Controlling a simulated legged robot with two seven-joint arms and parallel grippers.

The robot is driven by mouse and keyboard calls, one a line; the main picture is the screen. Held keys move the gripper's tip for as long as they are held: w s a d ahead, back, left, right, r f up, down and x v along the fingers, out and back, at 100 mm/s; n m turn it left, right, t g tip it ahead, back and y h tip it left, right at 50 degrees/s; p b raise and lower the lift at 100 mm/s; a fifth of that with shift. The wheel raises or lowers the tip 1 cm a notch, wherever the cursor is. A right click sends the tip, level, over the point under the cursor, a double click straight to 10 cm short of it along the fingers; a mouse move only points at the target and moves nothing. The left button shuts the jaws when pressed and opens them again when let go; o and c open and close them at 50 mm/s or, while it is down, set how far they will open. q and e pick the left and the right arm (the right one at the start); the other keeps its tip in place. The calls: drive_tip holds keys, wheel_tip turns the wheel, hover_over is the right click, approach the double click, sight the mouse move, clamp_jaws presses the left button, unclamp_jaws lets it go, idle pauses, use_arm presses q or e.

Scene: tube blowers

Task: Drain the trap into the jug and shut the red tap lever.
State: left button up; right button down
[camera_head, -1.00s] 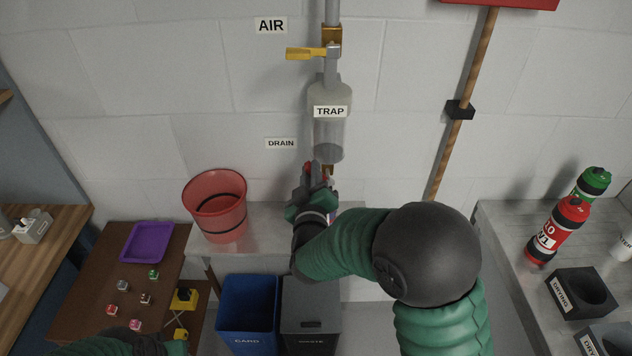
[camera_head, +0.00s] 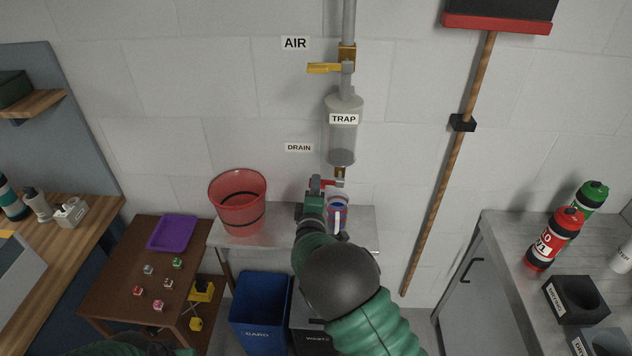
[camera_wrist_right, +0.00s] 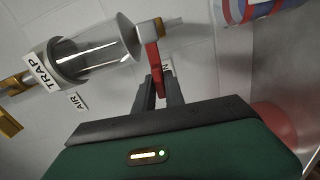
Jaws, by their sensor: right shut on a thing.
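The clear trap (camera_head: 342,140) hangs on the wall pipe, with a darker grey band at its bottom. Below it is the drain tap (camera_head: 340,174) with its red tap lever (camera_head: 328,183), which points left in the head view. My right gripper (camera_head: 317,186) is shut on the red lever, which shows between the fingers in the right wrist view (camera_wrist_right: 155,68). The red, white and blue striped jug (camera_head: 338,216) stands on the shelf below the tap, partly hidden by my arm. I cannot tell whether liquid flows.
A red bucket (camera_head: 238,205) stands on the shelf left of the jug. The yellow air lever (camera_head: 323,68) is above the trap. A blue bin (camera_head: 260,312) and a grey bin stand below. A broom (camera_head: 450,170) hangs at the right.

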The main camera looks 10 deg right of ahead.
drive_tip(key=shift+f+n, duration=0.45)
drive_tip(key=shift+n, duration=0.05)
drive_tip(key=c, duration=1.6)
unclamp_jaws()
drive_tip(key=shift+c, duration=0.2)
drive_tip(key=shift+o, duration=0.8)
drive_tip(key=shift+w, duration=0.1)
drive_tip(key=shift+w+d, duration=0.1)
drive_tip(key=shift+d, duration=0.1)
